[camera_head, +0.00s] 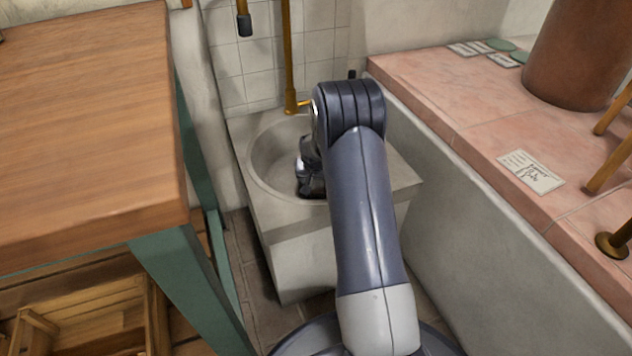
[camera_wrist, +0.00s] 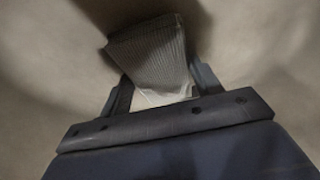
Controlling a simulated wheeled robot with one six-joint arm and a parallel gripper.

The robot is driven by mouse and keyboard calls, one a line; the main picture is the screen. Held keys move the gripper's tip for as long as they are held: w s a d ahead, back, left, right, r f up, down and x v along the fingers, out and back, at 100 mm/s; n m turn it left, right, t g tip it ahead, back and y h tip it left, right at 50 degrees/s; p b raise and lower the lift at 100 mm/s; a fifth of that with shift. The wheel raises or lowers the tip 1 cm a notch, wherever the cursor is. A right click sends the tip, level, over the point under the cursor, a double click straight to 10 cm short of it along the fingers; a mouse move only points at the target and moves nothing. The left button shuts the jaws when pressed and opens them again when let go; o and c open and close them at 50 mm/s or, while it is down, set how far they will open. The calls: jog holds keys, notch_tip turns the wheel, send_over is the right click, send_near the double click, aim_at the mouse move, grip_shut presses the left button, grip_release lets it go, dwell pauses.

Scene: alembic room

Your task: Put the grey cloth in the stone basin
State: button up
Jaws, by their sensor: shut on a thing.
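The stone basin (camera_head: 258,170) is a pale grey block with a round bowl, standing against the tiled wall in the head view. My gripper reaches down inside the bowl; in that view my arm hides much of it and the cloth cannot be made out. In the wrist view the grey cloth (camera_wrist: 155,55), ribbed and folded, is between the two fingers of my gripper (camera_wrist: 158,80), which is shut on it. Smooth pale stone (camera_wrist: 50,70) surrounds it there. Whether the cloth touches the bowl's bottom is hard to tell.
A wooden table (camera_head: 90,120) with green legs stands left of the basin, a wooden crate (camera_head: 95,320) beneath it. A pink-tiled counter (camera_head: 480,130) with cards and a brown cylinder (camera_head: 580,50) runs along the right. A brass pipe (camera_head: 288,60) rises behind the basin.

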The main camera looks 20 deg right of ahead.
jog(key=o, duration=1)
jog(key=shift+c, duration=0.2)
jog(key=p+v, duration=0.4)
jog(key=v, duration=0.8)
jog(key=shift+p, duration=0.4)
jog(key=shift+r, duration=0.1)
